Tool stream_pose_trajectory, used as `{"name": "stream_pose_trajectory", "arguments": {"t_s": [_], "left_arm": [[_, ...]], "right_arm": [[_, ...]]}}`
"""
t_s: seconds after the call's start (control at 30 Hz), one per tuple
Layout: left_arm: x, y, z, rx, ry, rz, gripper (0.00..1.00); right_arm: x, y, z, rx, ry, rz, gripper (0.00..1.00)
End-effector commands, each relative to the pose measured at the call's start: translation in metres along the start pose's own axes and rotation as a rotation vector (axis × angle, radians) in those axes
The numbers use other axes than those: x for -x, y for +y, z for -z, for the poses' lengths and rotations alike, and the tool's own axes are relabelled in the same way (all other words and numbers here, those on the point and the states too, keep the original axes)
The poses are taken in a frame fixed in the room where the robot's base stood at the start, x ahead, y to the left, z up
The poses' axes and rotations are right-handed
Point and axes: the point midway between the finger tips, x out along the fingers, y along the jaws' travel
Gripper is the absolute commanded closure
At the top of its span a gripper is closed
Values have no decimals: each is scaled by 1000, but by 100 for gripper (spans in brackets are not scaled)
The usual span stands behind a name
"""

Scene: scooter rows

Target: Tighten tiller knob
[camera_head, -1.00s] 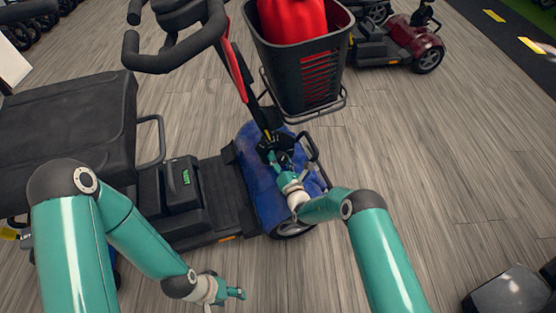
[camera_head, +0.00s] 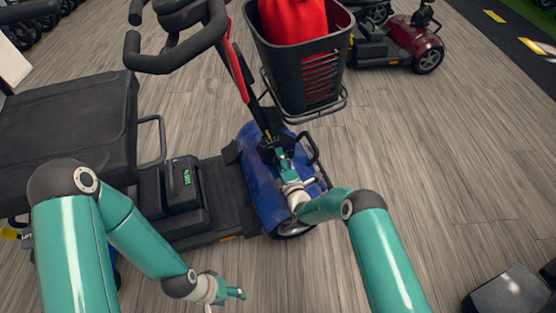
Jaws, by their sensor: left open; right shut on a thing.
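A blue scooter (camera_head: 262,196) stands in front of me with its tiller (camera_head: 237,72) rising from the front up to the black handlebar (camera_head: 176,58). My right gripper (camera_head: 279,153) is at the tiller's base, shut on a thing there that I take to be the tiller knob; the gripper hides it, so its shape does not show. My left gripper (camera_head: 240,293) is open and empty, low over the floor beside the scooter, apart from it.
A black basket (camera_head: 300,75) holding a red bag (camera_head: 292,18) hangs on the tiller's front, above my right gripper. The black seat (camera_head: 68,125) is at the left. A dark red scooter (camera_head: 411,38) stands farther back.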

Motion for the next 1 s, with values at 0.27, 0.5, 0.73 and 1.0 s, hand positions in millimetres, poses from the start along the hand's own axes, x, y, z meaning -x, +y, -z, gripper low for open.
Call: {"name": "stream_pose_trajectory", "arguments": {"t_s": [0.27, 0.5, 0.73, 1.0], "left_arm": [[0, 0, 0, 0, 0, 0, 43], [0, 0, 0, 0, 0, 0, 43], [0, 0, 0, 0, 0, 0, 43], [0, 0, 0, 0, 0, 0, 43]], "right_arm": [[4, -8, -2, -203, -6, 17, 79], [4, -9, -2, -294, -8, 18, 79], [4, -9, -2, -321, -8, 19, 79], [4, -10, -2, -322, -9, 20, 79]]}}
